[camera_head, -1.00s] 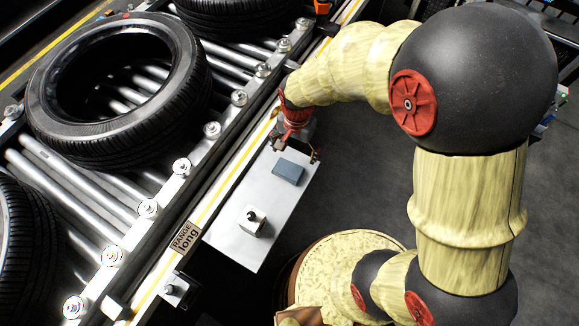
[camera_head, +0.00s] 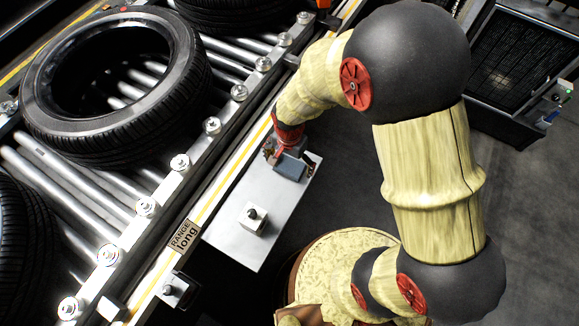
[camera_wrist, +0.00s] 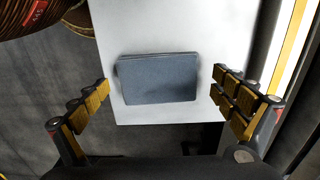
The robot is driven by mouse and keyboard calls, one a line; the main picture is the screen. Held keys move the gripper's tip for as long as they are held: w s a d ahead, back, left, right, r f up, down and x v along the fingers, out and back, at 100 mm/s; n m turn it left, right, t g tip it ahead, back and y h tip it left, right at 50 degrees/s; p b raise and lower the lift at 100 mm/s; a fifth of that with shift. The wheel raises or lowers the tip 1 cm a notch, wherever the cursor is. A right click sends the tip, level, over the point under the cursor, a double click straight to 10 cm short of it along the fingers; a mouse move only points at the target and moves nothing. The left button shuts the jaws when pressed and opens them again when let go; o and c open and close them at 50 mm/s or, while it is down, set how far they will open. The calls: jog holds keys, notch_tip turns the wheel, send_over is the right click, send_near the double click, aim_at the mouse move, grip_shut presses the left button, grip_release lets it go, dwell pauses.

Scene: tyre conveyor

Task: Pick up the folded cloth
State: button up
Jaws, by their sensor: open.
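The folded cloth (camera_head: 289,168) is a flat blue-grey rectangle on a light metal shelf (camera_head: 229,229) beside the conveyor. In the wrist view the cloth (camera_wrist: 158,79) lies near the shelf's edge, between my open fingers. My gripper (camera_wrist: 170,98) is open and empty, with one finger to each side of the cloth and apart from it. In the head view my gripper (camera_head: 287,154) is right at the cloth's far side and partly covers it. The height of the fingertips over the shelf is hard to tell.
The roller conveyor (camera_head: 85,190) with large tyres (camera_head: 115,84) runs along the left. A dark mesh-sided unit (camera_head: 520,70) stands at the upper right.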

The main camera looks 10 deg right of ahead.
jog(key=shift+r, duration=0.1)
jog(key=shift+c, duration=0.5)
jog(key=c, duration=1.1)
jog(key=shift+c, duration=0.2)
